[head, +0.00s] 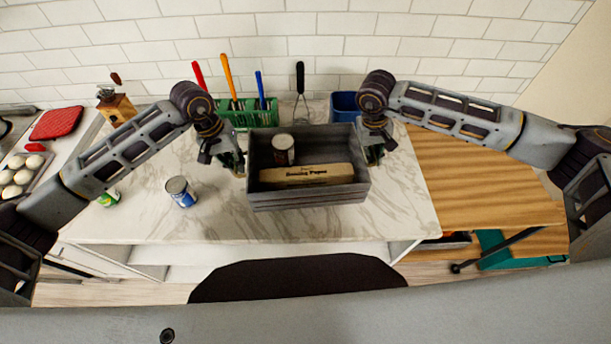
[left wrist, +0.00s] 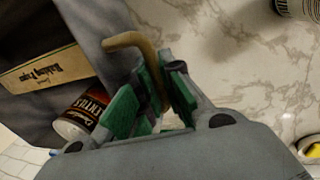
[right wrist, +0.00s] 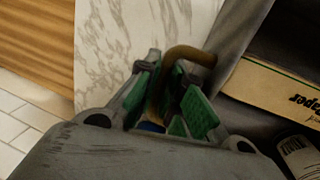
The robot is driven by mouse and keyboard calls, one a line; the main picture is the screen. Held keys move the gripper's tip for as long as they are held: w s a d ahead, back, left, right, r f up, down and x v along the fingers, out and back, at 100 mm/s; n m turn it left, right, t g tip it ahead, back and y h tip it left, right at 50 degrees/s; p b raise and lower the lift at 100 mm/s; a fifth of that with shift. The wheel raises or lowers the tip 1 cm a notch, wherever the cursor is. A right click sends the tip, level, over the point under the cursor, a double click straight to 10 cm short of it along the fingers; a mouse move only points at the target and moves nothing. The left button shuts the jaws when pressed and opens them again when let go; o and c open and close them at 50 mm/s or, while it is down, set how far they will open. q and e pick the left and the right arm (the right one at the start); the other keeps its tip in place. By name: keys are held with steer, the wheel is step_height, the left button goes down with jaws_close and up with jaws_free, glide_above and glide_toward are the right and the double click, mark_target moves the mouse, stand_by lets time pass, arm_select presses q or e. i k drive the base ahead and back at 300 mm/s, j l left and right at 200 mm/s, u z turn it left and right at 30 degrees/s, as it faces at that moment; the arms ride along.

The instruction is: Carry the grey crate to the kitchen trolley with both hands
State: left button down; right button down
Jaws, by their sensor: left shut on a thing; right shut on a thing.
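The grey crate (head: 310,200) is at the middle of the marble counter; I cannot tell if its base touches the top. It holds a can (head: 284,150) and a long baking paper box (head: 306,175). My left gripper (head: 236,160) is shut on the crate's left handle, a brass bar (left wrist: 130,41) in the left wrist view. My right gripper (head: 374,153) is shut on the right handle, a similar bar (right wrist: 188,54) in the right wrist view. A wooden-topped unit (head: 480,180), which looks like the kitchen trolley, stands at the right.
The marble counter (head: 400,215) is clear in front of the crate. A blue-labelled can (head: 181,191) and a green can (head: 108,198) stand left. Behind are a green utensil basket (head: 240,115), a whisk (head: 300,85) and a blue bin (head: 344,106). The wooden top's visible part is bare.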

mark_target(472, 166)
steer(key=k+l, duration=0.45)
steer(key=l, duration=0.7)
steer(key=k+l, duration=0.15)
steer(key=l, duration=0.3)
steer(key=i+l, duration=0.1)
steer(key=l, duration=0.3)
steer(key=i+l+z, duration=0.1)
steer(key=l, duration=0.25)
steer(key=i+l, duration=0.2)
steer(key=l, duration=0.15)
steer(key=i+l, duration=0.55)
steer(key=z, duration=0.05)
